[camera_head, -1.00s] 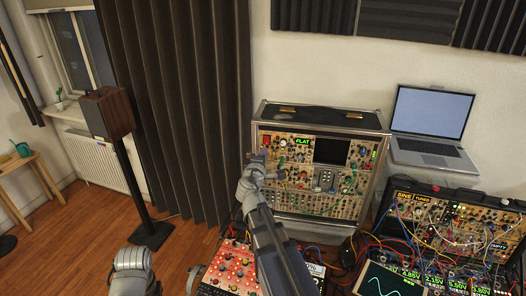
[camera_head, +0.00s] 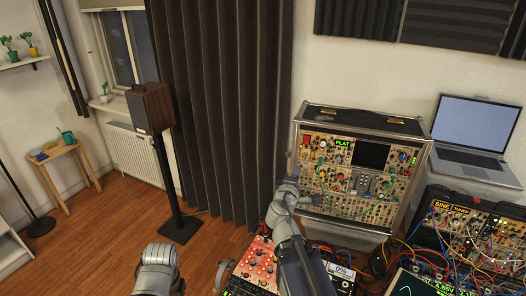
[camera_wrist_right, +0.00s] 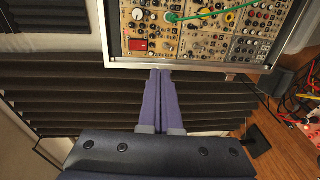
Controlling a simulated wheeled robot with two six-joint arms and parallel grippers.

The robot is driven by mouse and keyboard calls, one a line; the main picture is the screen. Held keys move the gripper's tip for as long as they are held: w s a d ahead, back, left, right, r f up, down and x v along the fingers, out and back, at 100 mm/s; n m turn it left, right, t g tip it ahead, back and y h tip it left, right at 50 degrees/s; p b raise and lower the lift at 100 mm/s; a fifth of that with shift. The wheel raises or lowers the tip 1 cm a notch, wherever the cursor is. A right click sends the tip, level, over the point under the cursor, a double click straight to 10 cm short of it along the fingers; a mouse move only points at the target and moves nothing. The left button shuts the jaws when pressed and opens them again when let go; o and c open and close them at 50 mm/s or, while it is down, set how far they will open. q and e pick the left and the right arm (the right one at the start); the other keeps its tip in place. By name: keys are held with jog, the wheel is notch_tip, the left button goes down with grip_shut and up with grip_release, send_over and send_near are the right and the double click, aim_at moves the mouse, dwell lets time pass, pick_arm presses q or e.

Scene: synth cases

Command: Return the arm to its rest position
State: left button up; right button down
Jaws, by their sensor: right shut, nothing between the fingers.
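My right arm (camera_head: 298,255) rises from the bottom of the head view, and its gripper (camera_head: 292,168) is by the left edge of the modular synth case (camera_head: 363,205). In the right wrist view the two purple-grey fingers of the right gripper (camera_wrist_right: 160,74) are together with nothing between them. Their tips appear just below the lower edge of the synth case (camera_wrist_right: 210,62); the gap cannot be judged. A grey joint of my left arm (camera_head: 158,270) shows at the bottom of the head view; its gripper is out of view.
A red-panelled device (camera_head: 259,262) sits close by my right arm. A patched synth case (camera_head: 470,235) with loose cables and a laptop (camera_head: 474,130) are at right. A speaker on a stand (camera_head: 152,108) and dark curtain (camera_head: 215,110) stand left. The floor (camera_head: 90,240) at left is open.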

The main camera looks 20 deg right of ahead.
jog(key=s+a+f+m+g+y+b, duration=0.2)
jog(key=s+a+f+m+g, duration=0.1)
jog(key=a+f, duration=0.55)
jog(key=s+a+f+m+g+y+b, duration=0.2)
jog(key=s+a+f+m+g+y, duration=0.15)
jog(key=a+f, duration=0.5)
jog(key=s+a+f+g+y+b, duration=0.1)
jog(key=s+a+f+g+y, duration=0.1)
jog(key=s+a, duration=0.4)
jog(key=s+a+f+g+y+b, duration=0.1)
jog(key=s+a+f+g, duration=0.3)
jog(key=a, duration=0.6)
notch_tip(320, 180, down, 2)
jog(key=shift+s+a+f+y, duration=0.1)
jog(key=shift+s+a+y, duration=0.35)
jog(key=shift+s, duration=0.55)
